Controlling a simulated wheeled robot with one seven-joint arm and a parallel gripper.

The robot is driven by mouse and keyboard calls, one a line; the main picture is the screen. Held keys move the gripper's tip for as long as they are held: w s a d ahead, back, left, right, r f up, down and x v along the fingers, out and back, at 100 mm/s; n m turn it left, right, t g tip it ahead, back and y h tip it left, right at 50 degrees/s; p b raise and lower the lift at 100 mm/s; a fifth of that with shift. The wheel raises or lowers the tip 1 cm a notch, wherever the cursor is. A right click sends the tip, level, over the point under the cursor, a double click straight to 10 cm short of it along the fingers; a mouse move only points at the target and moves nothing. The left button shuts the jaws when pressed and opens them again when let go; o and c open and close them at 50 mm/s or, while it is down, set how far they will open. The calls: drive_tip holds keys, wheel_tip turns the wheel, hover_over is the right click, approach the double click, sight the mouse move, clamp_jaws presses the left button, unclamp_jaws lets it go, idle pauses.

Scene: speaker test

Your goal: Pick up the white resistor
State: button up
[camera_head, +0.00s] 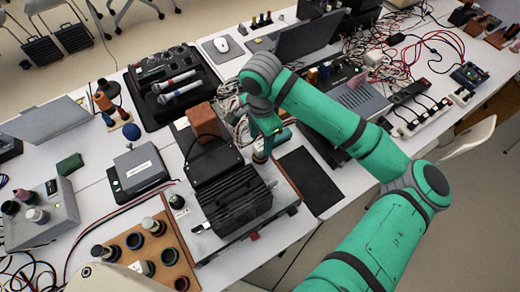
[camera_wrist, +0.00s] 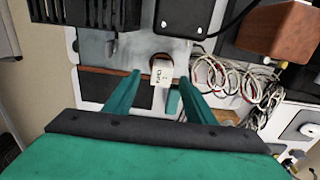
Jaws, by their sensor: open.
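A small white block with dark lettering, which looks like the white resistor (camera_wrist: 158,76), shows in the wrist view with a round brown part behind it. It stands at the edge of a grey metal plate (camera_wrist: 120,50). My gripper (camera_wrist: 160,84) is open, with one green finger on each side of the white block in the picture. I cannot tell whether either finger touches it. In the head view my gripper (camera_head: 268,140) points down beside the black finned box, and its fingers partly hide the spot.
A black finned box (camera_head: 235,200) stands close to my gripper, with a brown block (camera_head: 202,122) behind it. Tangled cables (camera_wrist: 228,88) lie right of my fingers in the wrist view. A black flat panel (camera_head: 310,180) lies to the right in the head view.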

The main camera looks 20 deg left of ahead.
sight(260, 146)
drive_tip(key=shift+w+a+f, duration=0.1)
drive_tip(key=shift+f, duration=2.75)
drive_tip(key=shift+c, duration=0.3)
drive_tip(key=c, duration=1.1)
